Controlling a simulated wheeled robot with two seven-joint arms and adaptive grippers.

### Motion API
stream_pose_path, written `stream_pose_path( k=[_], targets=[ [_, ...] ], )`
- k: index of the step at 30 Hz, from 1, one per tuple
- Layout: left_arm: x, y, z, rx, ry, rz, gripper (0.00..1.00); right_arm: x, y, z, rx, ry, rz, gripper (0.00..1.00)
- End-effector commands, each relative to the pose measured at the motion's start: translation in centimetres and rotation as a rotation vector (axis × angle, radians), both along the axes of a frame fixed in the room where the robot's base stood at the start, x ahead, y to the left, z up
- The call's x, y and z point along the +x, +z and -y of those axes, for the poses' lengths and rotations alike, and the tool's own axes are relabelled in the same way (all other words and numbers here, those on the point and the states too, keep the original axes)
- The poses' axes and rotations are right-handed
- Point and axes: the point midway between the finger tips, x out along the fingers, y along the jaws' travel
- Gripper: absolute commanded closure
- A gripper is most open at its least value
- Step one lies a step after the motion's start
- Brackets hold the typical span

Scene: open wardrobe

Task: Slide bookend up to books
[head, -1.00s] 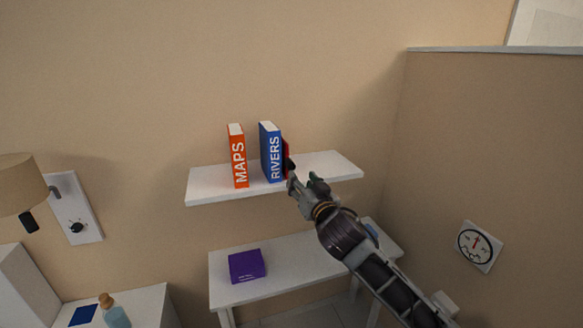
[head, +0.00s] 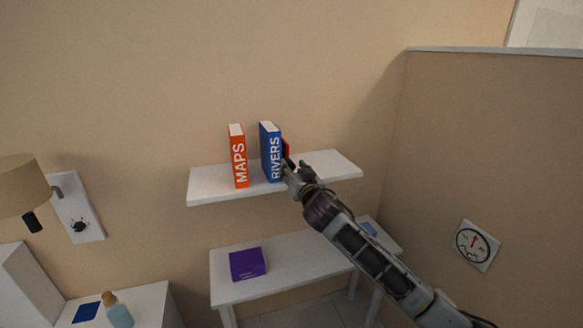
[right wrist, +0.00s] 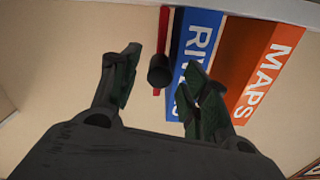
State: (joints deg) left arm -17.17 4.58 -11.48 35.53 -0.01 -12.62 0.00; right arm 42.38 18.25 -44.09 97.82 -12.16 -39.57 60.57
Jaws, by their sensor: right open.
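The red bookend (head: 286,148) stands upright on the white shelf (head: 335,167), just right of the blue RIVERS book (head: 270,152). The orange MAPS book (head: 238,157) stands further left, with a gap between the books in the head view. My right gripper (head: 289,169) is in front of the bookend and partly hides it. In the right wrist view, the bookend is a red strip (right wrist: 163,35) with a dark round knob (right wrist: 160,71). My open right fingers (right wrist: 158,85) lie either side of the knob; contact is not clear. My left gripper is out of view.
The shelf is free to the right of the bookend. A white table (head: 300,272) with a purple box (head: 247,264) stands below. A side wall (head: 490,150) with a dial (head: 475,245) bounds the right. A lamp (head: 22,185) is at the left.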

Motion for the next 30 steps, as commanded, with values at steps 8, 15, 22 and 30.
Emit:
stream_pose_path(
  k=[8,15,22,30],
  targets=[
    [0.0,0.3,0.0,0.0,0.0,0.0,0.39,1.4,0.0,-0.5,0.0,0.0,0.0,0.54],
    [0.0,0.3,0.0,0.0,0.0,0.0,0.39,1.7,0.0,-0.6,0.0,0.0,0.0,0.54],
    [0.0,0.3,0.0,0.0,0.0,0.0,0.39,1.7,0.0,-0.6,0.0,0.0,0.0,0.61],
    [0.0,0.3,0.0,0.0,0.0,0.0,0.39,1.7,0.0,-0.5,0.0,0.0,0.0,0.95]
  ],
)
